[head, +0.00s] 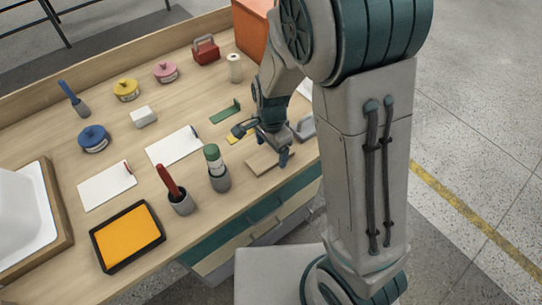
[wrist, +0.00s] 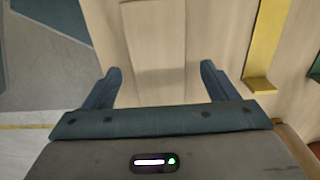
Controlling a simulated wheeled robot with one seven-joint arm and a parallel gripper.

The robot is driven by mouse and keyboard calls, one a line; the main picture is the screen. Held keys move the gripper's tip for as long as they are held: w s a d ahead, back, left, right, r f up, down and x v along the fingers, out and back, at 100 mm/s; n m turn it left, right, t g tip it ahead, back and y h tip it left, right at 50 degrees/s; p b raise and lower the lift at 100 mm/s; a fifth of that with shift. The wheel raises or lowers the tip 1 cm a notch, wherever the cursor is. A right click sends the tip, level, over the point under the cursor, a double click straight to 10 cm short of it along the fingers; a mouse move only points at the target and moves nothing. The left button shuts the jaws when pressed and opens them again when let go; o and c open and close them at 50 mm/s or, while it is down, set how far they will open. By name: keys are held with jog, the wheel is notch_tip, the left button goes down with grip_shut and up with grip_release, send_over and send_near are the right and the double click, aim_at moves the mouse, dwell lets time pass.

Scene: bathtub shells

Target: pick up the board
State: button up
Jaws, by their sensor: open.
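The board is a small flat piece of light wood (head: 262,164) lying on the workbench near its front right edge in the head view. Its colour is close to that of the bench top. In the wrist view a pale wooden piece that looks like the board (wrist: 155,35) lies ahead, between the lines of my two fingers. My gripper (head: 262,146) is open and empty, pointing down over the board. In the wrist view its fingers (wrist: 160,69) stand wide apart, one to each side of the board. I cannot tell the exact height gap.
A yellow piece (head: 232,139) and a green bracket (head: 226,111) lie left of and behind the board. A grey handled tool (head: 305,128) lies to the right. The bench's front edge is close.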

jog(key=shift+f, duration=0.75)
jog(key=c, duration=1.1)
jog(key=shift+r, duration=0.15)
